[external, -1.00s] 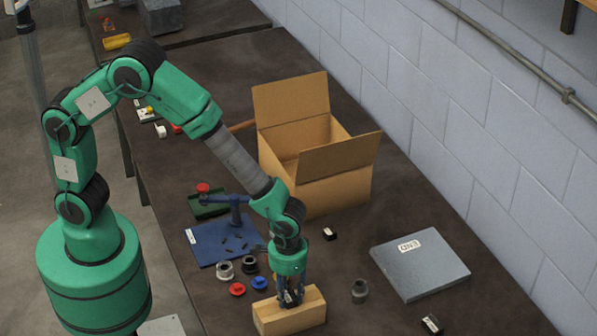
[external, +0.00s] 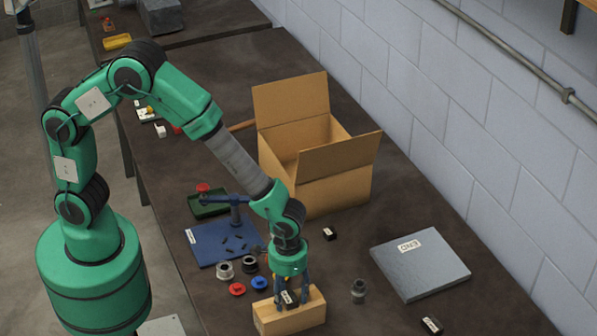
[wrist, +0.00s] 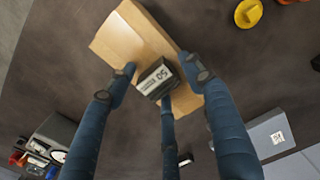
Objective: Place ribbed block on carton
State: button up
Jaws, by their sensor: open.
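The ribbed block (external: 290,299) is small and dark with a white label. It rests on top of the small tan carton (external: 268,322). In the wrist view the block (wrist: 157,79) shows a "50" label and lies on the carton (wrist: 120,38), near its middle. My gripper (external: 291,297) is open, with its blue fingers spread around the block. In the wrist view the fingers of my gripper (wrist: 162,82) stand apart on several sides of the block; I cannot tell whether any still touches it.
A large open cardboard box (external: 330,183) stands behind my gripper. A grey plate (external: 420,268) lies to the right, with a dark ring-shaped part (external: 358,291) nearer. A blue mat (external: 207,246) and small red and blue parts lie left. Small dark blocks (external: 431,325) lie nearby.

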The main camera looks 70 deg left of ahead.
aim_at(288, 304)
notch_tip(288, 304, up, 12)
jog(key=p, duration=0.1)
dwell(0.5)
dwell(0.4)
jog(key=shift+r, duration=0.1)
jog(key=s+a+r+t, duration=0.3)
jog(key=a+r, duration=1.6)
jog(key=a, duration=0.2)
jog(key=s+a+r+t, duration=0.1)
jog(key=s+a+r, duration=0.2)
jog(key=s+a, duration=0.4)
jog(key=s+a+r+t, duration=0.1)
jog(key=s+a+r, duration=0.2)
jog(key=s+a, duration=0.4)
jog(key=shift+s+a+r+t, duration=0.25)
jog(key=shift+s+a+t, duration=0.05)
jog(key=shift+s, duration=0.1)
